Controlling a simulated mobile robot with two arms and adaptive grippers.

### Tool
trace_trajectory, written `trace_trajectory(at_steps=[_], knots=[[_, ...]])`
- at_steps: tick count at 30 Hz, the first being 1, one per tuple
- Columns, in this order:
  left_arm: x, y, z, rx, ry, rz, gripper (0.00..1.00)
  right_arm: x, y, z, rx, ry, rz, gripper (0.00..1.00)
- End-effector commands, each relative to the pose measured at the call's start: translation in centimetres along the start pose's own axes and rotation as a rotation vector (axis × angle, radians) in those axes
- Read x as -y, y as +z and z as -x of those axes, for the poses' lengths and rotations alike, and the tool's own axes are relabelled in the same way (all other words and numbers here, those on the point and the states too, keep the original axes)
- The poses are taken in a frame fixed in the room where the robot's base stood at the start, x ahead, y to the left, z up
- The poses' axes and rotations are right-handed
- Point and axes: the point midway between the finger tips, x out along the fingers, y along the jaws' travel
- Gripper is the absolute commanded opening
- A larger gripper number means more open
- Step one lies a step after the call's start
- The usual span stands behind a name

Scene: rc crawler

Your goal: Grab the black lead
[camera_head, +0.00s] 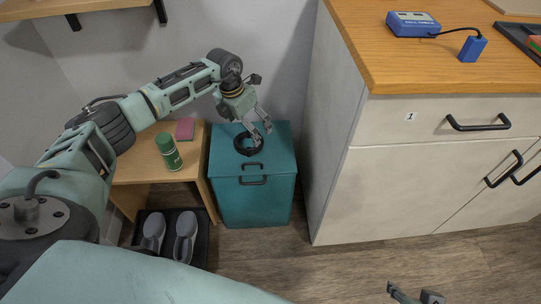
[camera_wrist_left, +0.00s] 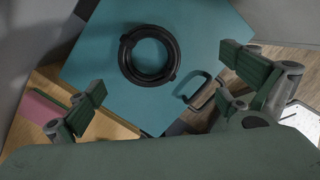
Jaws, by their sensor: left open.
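The black lead (camera_head: 241,147) is a coiled ring lying flat on the lid of a teal box (camera_head: 226,206). In the left wrist view the black lead (camera_wrist_left: 125,55) shows whole on the teal lid (camera_wrist_left: 205,32), above the middle of the picture. My left gripper (camera_head: 262,133) is open and empty over the lid, just above the coil and partly in front of it. Its two fingers (camera_wrist_left: 165,83) are spread wide at left and right in the wrist view, apart from the coil. My right gripper (camera_head: 416,298) shows only in part at the bottom edge; its jaw state is unclear.
A black handle (camera_head: 253,181) is on the teal box's front. A wooden bench (camera_head: 135,168) at left bears a green can (camera_head: 168,151) and a pink block (camera_head: 185,129); grey shoes (camera_head: 185,236) are below. A cabinet (camera_head: 345,180) stands close on the right, with a blue device (camera_head: 412,24) on top.

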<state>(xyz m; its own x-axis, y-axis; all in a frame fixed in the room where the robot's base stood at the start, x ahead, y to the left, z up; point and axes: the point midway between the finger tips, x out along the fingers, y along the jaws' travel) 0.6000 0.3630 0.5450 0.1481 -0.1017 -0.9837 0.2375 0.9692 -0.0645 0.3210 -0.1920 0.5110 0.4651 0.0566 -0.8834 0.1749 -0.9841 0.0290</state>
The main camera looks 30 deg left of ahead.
Motion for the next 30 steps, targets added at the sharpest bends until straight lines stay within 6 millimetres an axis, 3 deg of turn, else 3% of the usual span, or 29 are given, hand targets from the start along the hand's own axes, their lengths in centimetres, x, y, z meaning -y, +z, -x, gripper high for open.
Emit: trace_trajectory(at_steps=[4,17,24,30], knots=[[-1.8,-0.4,-0.1,-0.020,0.065,-0.018,0.97,0.1,-0.7,0.3,-0.041,-0.001,0.001,0.40],[-1.9,-0.4,-2.9,-0.019,0.062,-0.017,0.97,0.6,-5.3,0.2,-0.233,-0.012,0.006,0.40],[-2.2,-0.5,-5.3,-0.019,0.062,-0.017,0.97,1.2,-10.2,0.9,-0.454,-0.024,0.010,0.40],[-2.3,-0.5,-6.9,-0.019,0.061,-0.017,0.97,1.7,-13.2,2.1,-0.595,-0.033,0.011,0.40]])
